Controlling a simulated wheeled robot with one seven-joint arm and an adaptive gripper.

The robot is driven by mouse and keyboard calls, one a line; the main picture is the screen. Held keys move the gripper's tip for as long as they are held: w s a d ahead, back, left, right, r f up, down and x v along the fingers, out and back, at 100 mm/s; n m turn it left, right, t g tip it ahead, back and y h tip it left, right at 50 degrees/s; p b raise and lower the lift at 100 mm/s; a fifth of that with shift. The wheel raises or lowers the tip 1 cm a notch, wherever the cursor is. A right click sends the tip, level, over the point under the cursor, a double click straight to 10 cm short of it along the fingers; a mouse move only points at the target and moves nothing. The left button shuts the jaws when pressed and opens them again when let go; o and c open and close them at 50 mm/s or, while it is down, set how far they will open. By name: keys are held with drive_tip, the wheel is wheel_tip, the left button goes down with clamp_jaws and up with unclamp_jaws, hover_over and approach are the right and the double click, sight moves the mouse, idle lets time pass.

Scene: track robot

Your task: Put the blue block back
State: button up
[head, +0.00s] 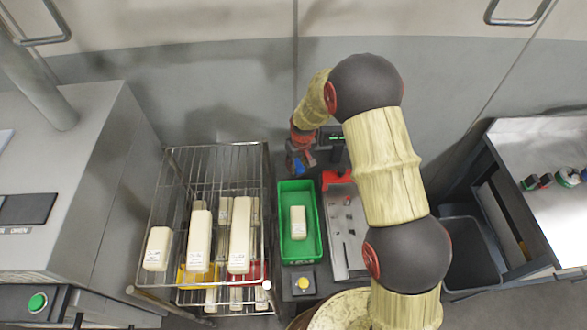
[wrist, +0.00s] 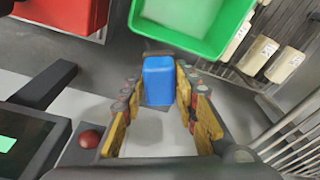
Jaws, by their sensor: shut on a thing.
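The blue block (wrist: 158,80) sits between the two fingers of my gripper (wrist: 157,92) in the wrist view, and the gripper is shut on it. In the head view my gripper (head: 299,164) is beyond the far end of the green tray (head: 312,243), with a small bit of blue showing at it. Most of the block is hidden there by the gripper and arm. The green tray also shows at the top of the wrist view (wrist: 182,40), past the block. A cream block (head: 298,222) stands in the tray.
A wire rack (head: 205,150) with several cream blocks stands left of the tray. Right of the tray is a grey panel (head: 345,240) with a red part (head: 337,178) at its far end. A small device with a green display (head: 337,138) is close to my gripper.

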drive_tip(key=w+f, duration=0.1)
drive_tip(key=f, duration=0.1)
drive_tip(key=w+f, duration=0.2)
drive_tip(key=w+a+f, duration=0.1)
drive_tip(key=f, duration=0.1)
drive_tip(key=shift+w, duration=0.4)
wheel_tip(320, 180, down, 3)
drive_tip(key=shift+w+f, duration=0.1)
drive_tip(key=shift+w, duration=0.05)
drive_tip(key=o, duration=0.8)
drive_tip(key=shift+f, duration=0.15)
drive_tip(key=shift+c, duration=0.2)
drive_tip(key=o, duration=0.4)
drive_tip(key=shift+o, duration=0.2)
wheel_tip(320, 180, up, 12)
drive_tip(key=s, duration=0.1)
drive_tip(key=shift+s+d+r, duration=0.25)
drive_tip(key=shift+s+d, duration=0.1)
drive_tip(key=shift+s, duration=0.05)
